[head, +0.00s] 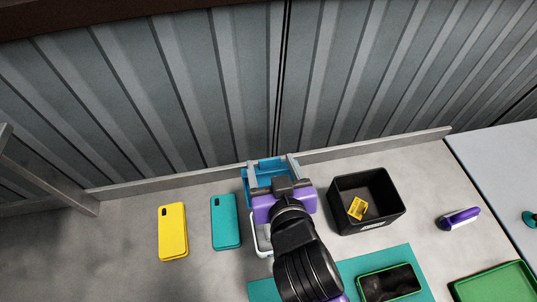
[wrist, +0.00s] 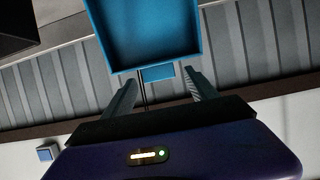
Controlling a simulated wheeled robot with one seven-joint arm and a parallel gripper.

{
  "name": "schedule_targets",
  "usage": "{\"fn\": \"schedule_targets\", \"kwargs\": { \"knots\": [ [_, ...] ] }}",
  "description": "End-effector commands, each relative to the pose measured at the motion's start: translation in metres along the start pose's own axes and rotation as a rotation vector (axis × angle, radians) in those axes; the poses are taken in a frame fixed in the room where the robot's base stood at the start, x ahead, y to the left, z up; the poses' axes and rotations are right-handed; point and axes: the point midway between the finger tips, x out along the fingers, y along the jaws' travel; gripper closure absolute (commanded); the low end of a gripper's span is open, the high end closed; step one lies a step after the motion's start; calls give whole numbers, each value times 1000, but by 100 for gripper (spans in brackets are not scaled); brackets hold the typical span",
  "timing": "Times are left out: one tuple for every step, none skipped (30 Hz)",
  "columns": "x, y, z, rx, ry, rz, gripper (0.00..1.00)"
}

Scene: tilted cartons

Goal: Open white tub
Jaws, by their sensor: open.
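The white tub (head: 262,242) stands in the middle of the table, mostly hidden under my arm; only part of its pale rim and side shows. A blue lid (head: 270,165) with a raised edge shows behind my gripper. In the wrist view the lid (wrist: 145,30) shows its hollow side and a small tab at its lower edge, so it looks tilted up. My gripper (head: 272,168) is over the tub, with its fingers spread at either side of the blue lid. In the wrist view the open fingers (wrist: 160,88) hold nothing; contact with the lid cannot be told.
A black bin (head: 375,215) with a yellow item (head: 357,208) stands close on the right. Yellow (head: 172,232) and teal (head: 225,222) phone-like cases lie left. A teal mat (head: 262,291), a green-edged dark tray (head: 390,283), a green tray (head: 497,284) and a purple object (head: 458,219) lie nearby.

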Motion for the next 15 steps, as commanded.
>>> {"fn": "schedule_targets", "kwargs": {
  "knots": [
    [7,0,-2,0,-2,0,33],
    [10,0,-2,0,0,0,33],
    [15,0,-1,0,-1,0,33],
    [18,0,-1,0,0,0,33],
    [20,0,-1,0,0,0,33],
    [23,0,-1,0,0,0,33],
    [25,0,-1,0,0,1,33],
    [26,0,-1,-1,1,1,33],
    [27,0,0,-1,1,0,33],
    [28,0,0,-1,1,0,33],
    [28,0,0,-1,0,0,33],
    [28,0,0,-1,0,0,33],
    [28,0,0,-1,0,0,33],
    [28,0,0,-1,1,0,33],
    [28,0,0,-1,1,0,33]
  ]
}}
